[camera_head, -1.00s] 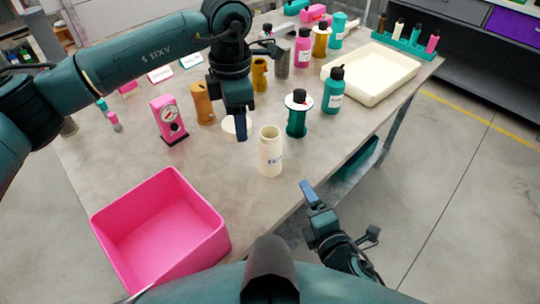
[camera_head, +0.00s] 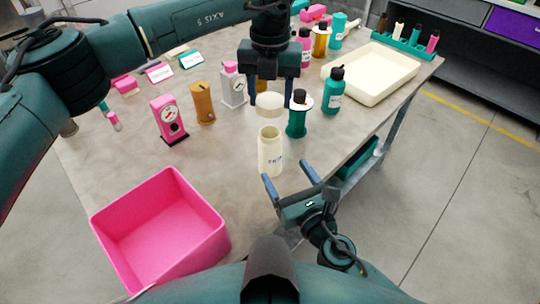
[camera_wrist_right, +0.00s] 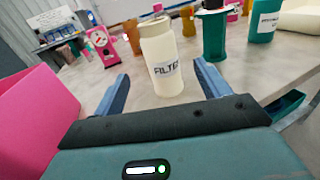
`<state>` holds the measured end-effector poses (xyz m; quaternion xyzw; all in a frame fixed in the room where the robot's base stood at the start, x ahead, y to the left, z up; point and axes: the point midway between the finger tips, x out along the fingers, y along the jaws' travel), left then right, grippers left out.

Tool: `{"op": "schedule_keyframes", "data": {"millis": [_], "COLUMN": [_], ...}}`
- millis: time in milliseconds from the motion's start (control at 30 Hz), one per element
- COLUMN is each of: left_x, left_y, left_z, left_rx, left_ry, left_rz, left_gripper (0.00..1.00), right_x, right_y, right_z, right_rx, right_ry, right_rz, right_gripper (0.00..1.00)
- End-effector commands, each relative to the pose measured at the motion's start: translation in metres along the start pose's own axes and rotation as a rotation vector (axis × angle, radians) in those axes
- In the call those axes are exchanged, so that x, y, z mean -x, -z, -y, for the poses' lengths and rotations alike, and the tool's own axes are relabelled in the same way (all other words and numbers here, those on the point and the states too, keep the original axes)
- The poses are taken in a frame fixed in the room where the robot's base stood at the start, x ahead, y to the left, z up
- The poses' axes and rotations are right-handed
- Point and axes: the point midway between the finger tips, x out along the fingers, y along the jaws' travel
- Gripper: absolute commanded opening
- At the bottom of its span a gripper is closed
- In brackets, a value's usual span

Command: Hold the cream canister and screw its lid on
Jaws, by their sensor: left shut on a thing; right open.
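The cream canister (camera_head: 270,155) stands upright and open-topped on the table near its front edge. In the right wrist view the canister (camera_wrist_right: 162,60) shows a label and stands ahead, between the lines of the two fingers. My left gripper (camera_head: 270,98) points down and is shut on the round cream lid (camera_head: 268,106), which it holds above and apart from the canister. My right gripper (camera_head: 290,182) is open at the table's front edge, its fingers pointing toward the canister. The right gripper (camera_wrist_right: 163,95) is empty in its wrist view.
A pink bin (camera_head: 160,230) stands at the front left. A pink gauge (camera_head: 168,120) and an orange cylinder (camera_head: 203,103) stand left of the canister. A teal spool (camera_head: 297,118) and a teal bottle (camera_head: 333,92) stand close to its right. A cream tray (camera_head: 372,75) lies behind.

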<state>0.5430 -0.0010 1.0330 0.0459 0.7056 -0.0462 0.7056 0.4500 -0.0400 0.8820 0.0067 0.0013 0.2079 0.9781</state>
Motion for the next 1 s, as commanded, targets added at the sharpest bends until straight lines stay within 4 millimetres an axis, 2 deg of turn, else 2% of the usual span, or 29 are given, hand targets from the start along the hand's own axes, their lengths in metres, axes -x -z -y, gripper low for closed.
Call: {"op": "schedule_keyframes", "data": {"millis": [133,233,500,700,833,1000], "left_x": [0.0,0.0,0.0,0.0,0.0,0.0], "left_y": [0.0,0.0,0.0,0.0,0.0,0.0], "left_z": [0.0,0.0,0.0,0.0,0.0,0.0], "left_rx": [-0.001,-0.002,-0.002,-0.003,-0.003,-0.003], "left_ry": [0.0,0.0,0.0,0.0,0.0,0.0], "left_rz": [0.0,0.0,0.0,0.0,0.0,0.0], "left_gripper": [0.31,0.31,0.31,0.31,0.31,0.31], "right_x": [-0.007,-0.019,-0.071,-0.103,-0.115,-0.12], "right_y": [0.0,-0.001,-0.001,-0.001,0.0,0.0], "right_z": [0.0,0.0,0.0,0.0,0.0,0.0], "right_rx": [-0.003,-0.004,-0.004,-0.004,-0.004,-0.005], "right_ry": [0.001,0.001,0.001,0.002,0.001,0.001], "right_rz": [0.001,0.003,0.002,0.002,0.001,0.0], "right_gripper": [0.75,0.75,0.75,0.75,0.75,0.75]}}
